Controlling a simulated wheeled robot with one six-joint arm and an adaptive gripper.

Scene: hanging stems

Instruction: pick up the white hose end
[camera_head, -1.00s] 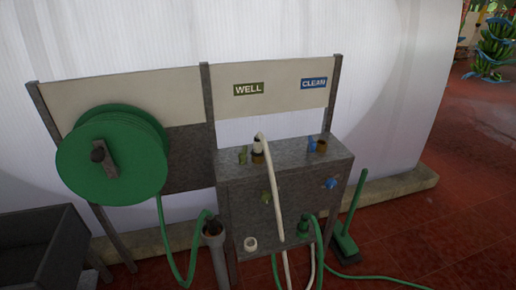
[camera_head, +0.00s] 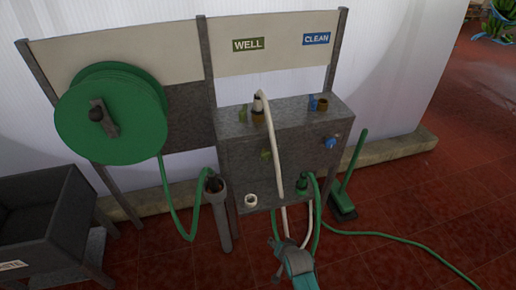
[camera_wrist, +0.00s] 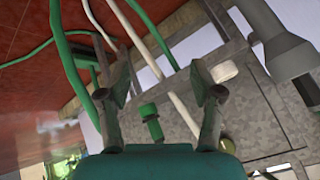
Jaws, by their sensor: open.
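The white hose end (camera_head: 258,104) stands upright in a brass fitting on top of the grey metal box (camera_head: 240,150), under the WELL sign. Its white hose (camera_head: 275,150) arches over and hangs down the front. My gripper (camera_head: 283,244) is low in front of the box, below and apart from the hose end. In the wrist view my gripper (camera_wrist: 161,66) is open, fingers spread, with nothing clearly held. White hose (camera_wrist: 178,98) shows beyond and between the fingers there. I cannot tell whether the hose end itself is in the wrist view.
A green hose reel (camera_head: 110,115) hangs at left. A green hose end sits in a grey tube holder (camera_head: 218,205). Another green hose (camera_head: 385,238) trails over the red floor. A green broom (camera_head: 347,180) leans at right. A dark trough (camera_head: 45,220) stands at far left.

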